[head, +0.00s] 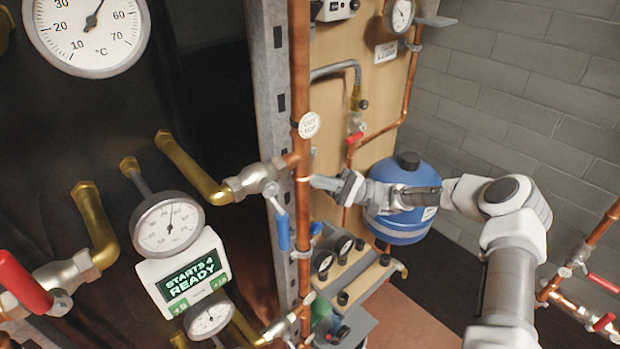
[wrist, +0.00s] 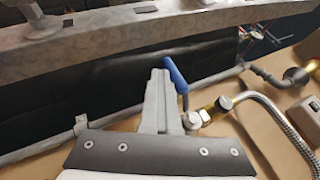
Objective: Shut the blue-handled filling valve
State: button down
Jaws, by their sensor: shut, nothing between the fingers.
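In the wrist view a blue handle (wrist: 175,76) sits on a brass valve (wrist: 214,109) joined to a braided hose. The handle slants up and left from the valve, right beside my gripper (wrist: 158,76). My gripper's fingers are together and empty, on the handle's left; I cannot tell whether they touch it. In the head view my gripper (head: 322,183) is just right of the copper riser. A blue lever (head: 283,232) hangs down from a metal valve left of that riser. A small blue part (head: 315,228) shows just right of it. I cannot tell which matches the wrist view's handle.
The copper riser (head: 300,85) and the grey slotted post (head: 268,90) stand close to my gripper. A blue tank (head: 400,228) is behind my wrist. A display (head: 188,280) reads "STARTS 4 READY". Red-handled valves (head: 22,283) sit at left and right.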

jog(key=shift+r, duration=0.1)
jog(key=w+d+f+b, duration=0.2)
jog(key=d+f+b, duration=0.1)
jog(key=d+f, duration=0.5)
jog(key=shift+d+b, duration=0.4)
jog(key=shift+d, duration=0.35)
jog(key=shift+s, duration=0.15)
